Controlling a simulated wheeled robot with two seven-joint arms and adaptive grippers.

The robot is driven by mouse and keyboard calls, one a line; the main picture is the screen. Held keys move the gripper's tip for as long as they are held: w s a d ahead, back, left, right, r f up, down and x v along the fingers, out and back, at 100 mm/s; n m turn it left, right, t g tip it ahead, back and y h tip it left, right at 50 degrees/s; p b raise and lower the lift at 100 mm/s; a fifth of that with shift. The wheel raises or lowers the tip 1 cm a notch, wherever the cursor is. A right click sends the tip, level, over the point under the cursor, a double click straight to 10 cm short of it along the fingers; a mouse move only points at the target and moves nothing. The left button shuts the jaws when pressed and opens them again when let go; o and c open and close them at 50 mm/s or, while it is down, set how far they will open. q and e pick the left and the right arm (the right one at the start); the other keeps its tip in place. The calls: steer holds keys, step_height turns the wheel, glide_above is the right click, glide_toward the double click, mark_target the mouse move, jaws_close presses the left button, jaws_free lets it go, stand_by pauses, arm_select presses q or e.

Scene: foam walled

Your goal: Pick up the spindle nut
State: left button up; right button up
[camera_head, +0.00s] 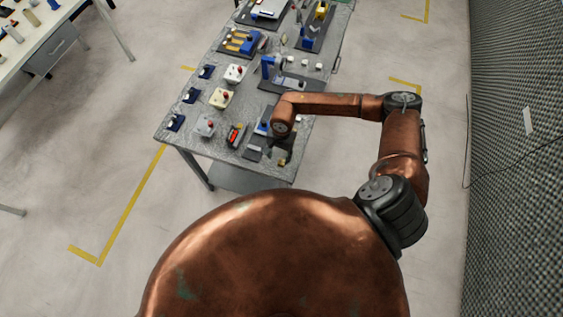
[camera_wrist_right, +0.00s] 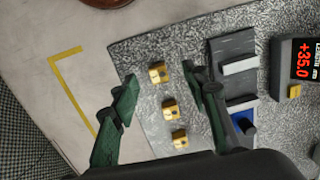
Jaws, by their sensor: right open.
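Several small brass-coloured blocks with dark holes lie in a row in the right wrist view: one far block (camera_wrist_right: 158,73), one middle block (camera_wrist_right: 171,109) and one near block (camera_wrist_right: 180,139). They look like nuts; I cannot tell which one is the spindle nut. My right gripper (camera_wrist_right: 160,77) is open and empty, its green fingers on either side of the far block in the picture. I cannot tell its height above it. In the head view my right gripper (camera_head: 280,147) is over the near right corner of the table and largely hides the blocks. My left gripper is out of view.
The speckled table (camera_head: 185,142) carries several fixtures. A black gauge with a red display (camera_wrist_right: 303,62) and a grey plate with pale bars (camera_wrist_right: 238,65) lie right of the blocks. A yellow floor line (camera_wrist_right: 66,90) shows beyond the table edge. A dark textured wall (camera_head: 515,150) stands right.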

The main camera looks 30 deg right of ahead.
mark_target(282, 161)
steer(key=shift+w+d+h, duration=0.15)
steer(key=shift+d+h, duration=0.25)
steer(key=shift+d, duration=0.55)
steer(key=shift+d+f, duration=0.2)
steer(key=shift+f, duration=0.2)
steer(key=shift+f+p, duration=0.5)
steer(key=shift+f, duration=0.4)
steer(key=f, duration=0.1)
steer(key=f+p, duration=0.2)
steer(key=f, duration=0.1)
steer(key=shift+w+a, duration=0.25)
steer(key=shift+a, duration=0.05)
steer(key=shift+f, duration=0.6)
steer(key=shift+c, duration=0.7)
jaws_close()
